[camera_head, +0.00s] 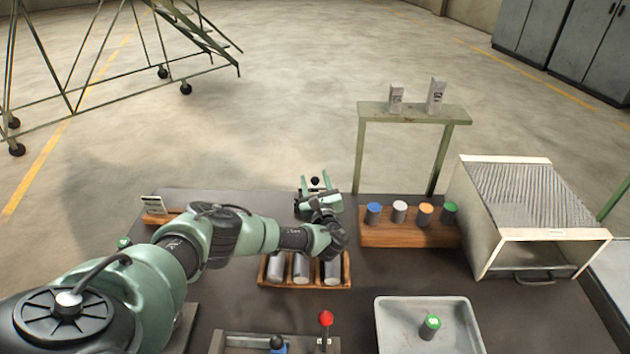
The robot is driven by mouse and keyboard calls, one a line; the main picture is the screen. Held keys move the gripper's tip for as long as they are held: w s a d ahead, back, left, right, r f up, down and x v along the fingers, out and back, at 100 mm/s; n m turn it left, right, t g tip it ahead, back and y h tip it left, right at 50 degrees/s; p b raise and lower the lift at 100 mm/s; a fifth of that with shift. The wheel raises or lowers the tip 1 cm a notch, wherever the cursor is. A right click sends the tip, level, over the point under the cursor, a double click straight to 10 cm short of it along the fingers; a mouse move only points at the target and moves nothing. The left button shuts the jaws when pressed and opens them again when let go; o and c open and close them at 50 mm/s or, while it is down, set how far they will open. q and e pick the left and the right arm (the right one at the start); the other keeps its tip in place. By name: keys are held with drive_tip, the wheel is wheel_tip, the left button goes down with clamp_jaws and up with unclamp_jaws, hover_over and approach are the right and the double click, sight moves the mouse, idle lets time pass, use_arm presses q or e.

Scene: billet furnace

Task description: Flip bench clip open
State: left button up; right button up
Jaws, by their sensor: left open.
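My left arm reaches in from the lower left across the bench. My left gripper (315,184) is open near the bench's back edge, its two pale green fingers pointing away from me. A small black ball-like knob (315,181) shows between the fingertips; I cannot tell whether they touch it. No part is plainly marked as the bench clip; it may be the piece at this knob, whose lower part the gripper hides. A red-knobbed lever (326,319) stands upright at the front of the bench. My right gripper is not in view.
A wooden rack with metal billets (302,268) lies just below the gripper. To the right are a wooden block with coloured-top cylinders (376,240), a furnace-like box (470,215) and a grey tray (383,318) holding a green-topped cylinder (430,327). A green stand (414,113) rises behind.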

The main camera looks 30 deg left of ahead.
use_arm(q)
clamp_jaws()
